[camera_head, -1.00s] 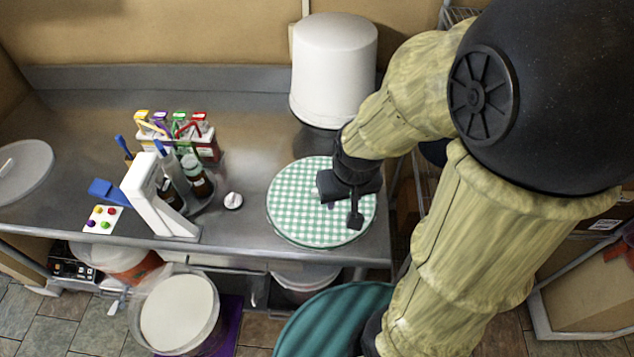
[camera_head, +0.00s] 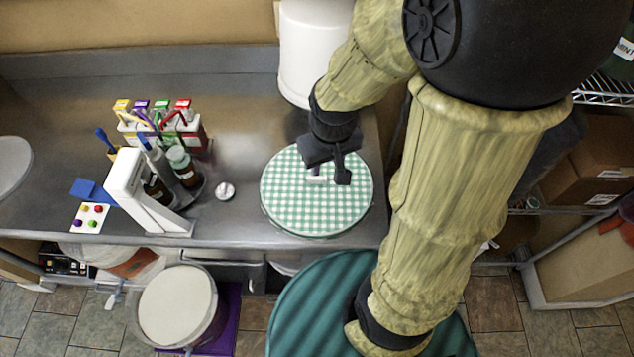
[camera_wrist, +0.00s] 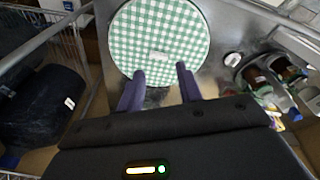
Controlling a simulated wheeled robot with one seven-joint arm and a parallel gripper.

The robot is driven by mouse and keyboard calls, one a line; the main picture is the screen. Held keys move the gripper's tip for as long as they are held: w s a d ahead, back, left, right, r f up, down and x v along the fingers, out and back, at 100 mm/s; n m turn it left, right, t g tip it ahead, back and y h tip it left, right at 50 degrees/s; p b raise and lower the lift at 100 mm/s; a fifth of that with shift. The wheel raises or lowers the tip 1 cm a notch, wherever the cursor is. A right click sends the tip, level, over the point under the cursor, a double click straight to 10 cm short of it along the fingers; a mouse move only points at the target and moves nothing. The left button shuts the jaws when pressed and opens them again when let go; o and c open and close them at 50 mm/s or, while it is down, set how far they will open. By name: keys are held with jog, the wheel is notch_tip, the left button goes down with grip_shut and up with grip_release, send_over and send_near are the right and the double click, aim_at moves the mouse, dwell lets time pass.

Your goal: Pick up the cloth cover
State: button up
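The cloth cover (camera_head: 318,208) is a round green-and-white checked disc lying flat on the steel counter near its front right. The gap in height between fingertips and cover is hard to judge.
A white cylinder (camera_head: 308,60) stands behind the cover. Left of it are a small white knob (camera_head: 225,191), a white stand (camera_head: 135,190) and bottles (camera_head: 183,165). A lidded bucket (camera_head: 178,305) sits on the floor. The counter's front edge is close to the cover.

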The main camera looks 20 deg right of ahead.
jog(key=w+a+f+n+g+h+b, duration=0.1)
jog(key=w+a+f+n+h, duration=0.1)
jog(key=w+n, duration=0.4)
jog(key=w+a+f+n+g+h, duration=0.2)
jog(key=w+f+n, duration=0.3)
jog(key=w, duration=0.3)
jog(key=shift+w+a+f+n+b, duration=0.15)
jog(key=shift+w+a+n+b, duration=0.2)
jog(key=shift+a+n, duration=0.5)
jog(key=shift+d, duration=0.1)
jog(key=p, duration=0.3)
send_over(310, 178)
jog(key=f, duration=1.1)
jog(key=shift+w+a+f, duration=0.15)
jog(key=shift+w+a, duration=0.1)
jog(key=shift+a, duration=0.1)
jog(key=shift+d, duration=0.1)
jog(key=shift+s+d+f+p, duration=0.2)
jog(key=shift+d+f+p, duration=0.05)
jog(key=shift+f+p, duration=0.35)
jog(key=shift+p+x, duration=0.7)
jog(key=shift+x, duration=1.15)
jog(key=shift+f, duration=0.1)
